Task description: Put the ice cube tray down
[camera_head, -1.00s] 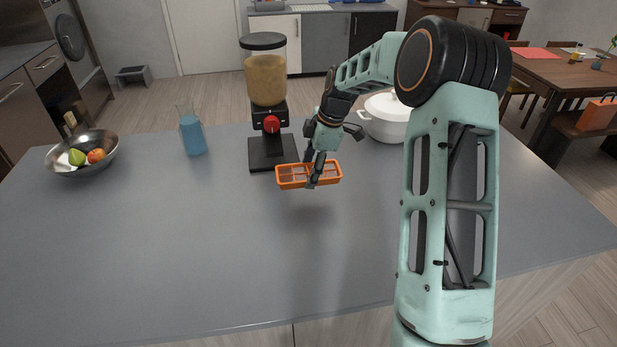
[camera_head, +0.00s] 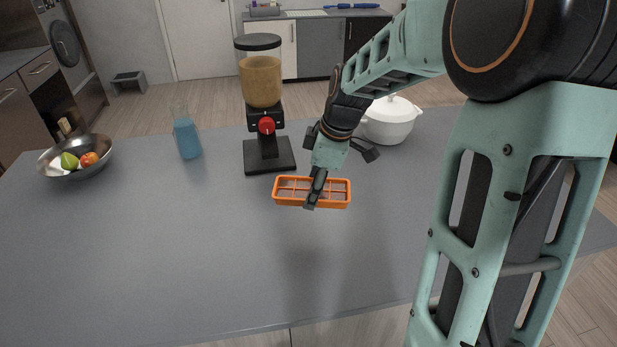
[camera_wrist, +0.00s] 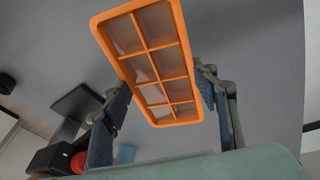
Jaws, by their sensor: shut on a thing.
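The orange ice cube tray (camera_head: 290,198) has two rows of compartments and is in my gripper (camera_head: 315,192), in front of the coffee-coloured dispenser. My gripper is shut on the tray, with a finger crossing its near long side. The tray looks roughly level and above the grey countertop (camera_head: 180,255), with a soft shadow on the counter nearer the front. In the wrist view the tray (camera_wrist: 150,65) lies between the two fingers (camera_wrist: 160,100), and its compartments look empty.
The dispenser (camera_head: 262,85) with a black base stands just behind the tray. A white lidded pot (camera_head: 390,122) is behind my gripper to the right. A blue-filled flask (camera_head: 187,138) and a metal fruit bowl (camera_head: 95,168) stand left. The front and left-middle counter is clear.

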